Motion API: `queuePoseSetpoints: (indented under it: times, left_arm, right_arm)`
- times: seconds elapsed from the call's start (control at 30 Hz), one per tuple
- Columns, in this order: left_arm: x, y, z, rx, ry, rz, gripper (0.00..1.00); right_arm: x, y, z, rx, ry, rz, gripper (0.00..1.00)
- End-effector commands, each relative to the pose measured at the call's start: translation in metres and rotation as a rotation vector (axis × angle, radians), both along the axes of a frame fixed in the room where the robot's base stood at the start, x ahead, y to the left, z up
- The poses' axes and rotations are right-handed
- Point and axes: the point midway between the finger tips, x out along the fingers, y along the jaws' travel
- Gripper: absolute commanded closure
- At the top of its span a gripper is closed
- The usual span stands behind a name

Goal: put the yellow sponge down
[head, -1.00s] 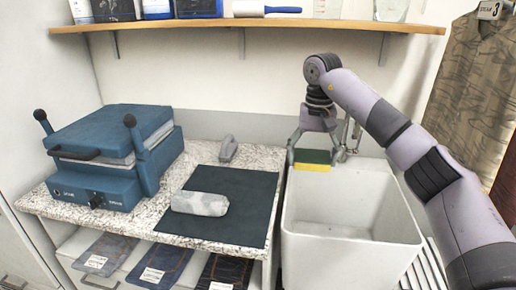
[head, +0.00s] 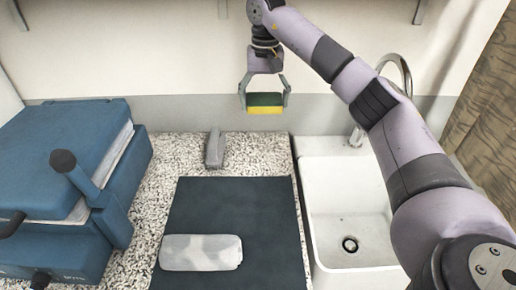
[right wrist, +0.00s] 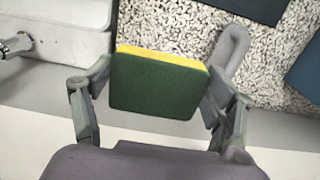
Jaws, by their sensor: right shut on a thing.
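The yellow sponge (head: 264,103) has a dark green top and a yellow underside. My right gripper (head: 264,97) is shut on it, one finger at each end, and holds it in the air before the back wall, above the rear of the speckled counter (head: 178,165). In the right wrist view the sponge (right wrist: 155,86) sits between the two fingers (right wrist: 157,95), green face toward the camera, with the counter beyond it. My left gripper is not in view.
A grey handled object (head: 215,148) stands behind the mat. A blue press (head: 65,160) fills the left. A white sink (head: 345,190) with a tap (head: 395,65) is at right. Bare counter shows behind the mat.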

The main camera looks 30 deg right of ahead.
Motion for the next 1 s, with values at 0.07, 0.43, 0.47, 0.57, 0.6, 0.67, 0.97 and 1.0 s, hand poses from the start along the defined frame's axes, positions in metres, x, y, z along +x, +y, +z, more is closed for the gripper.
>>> queuePoseSetpoints:
  times: [0.07,0.43,0.47,0.57,0.6,0.67,0.97,1.0]
  left_arm:
    - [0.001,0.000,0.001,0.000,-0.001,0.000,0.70]
    - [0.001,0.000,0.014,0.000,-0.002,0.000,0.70]
    - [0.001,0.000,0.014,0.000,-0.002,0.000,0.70]
    - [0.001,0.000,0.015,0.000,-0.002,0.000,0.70]
    - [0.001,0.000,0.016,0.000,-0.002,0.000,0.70]
    - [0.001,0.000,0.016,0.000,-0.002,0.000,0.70]
    - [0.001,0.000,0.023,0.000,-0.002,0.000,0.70]
    - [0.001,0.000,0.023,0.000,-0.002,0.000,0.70]
  right_arm:
    - [-0.001,-0.001,-0.024,-0.001,0.006,-0.001,0.44]
    - [-0.001,0.000,-0.115,0.000,0.004,-0.001,0.44]
    - [-0.001,0.000,-0.120,0.001,0.003,-0.001,0.44]
    - [-0.001,0.000,-0.131,0.000,0.001,0.000,0.44]
    - [0.000,0.000,-0.133,-0.001,0.001,0.000,0.44]
    - [0.000,0.000,-0.137,0.000,0.001,0.000,0.44]
    - [-0.001,0.000,-0.174,0.001,0.003,-0.001,0.44]
    - [-0.001,0.000,-0.177,0.001,0.002,-0.001,0.44]
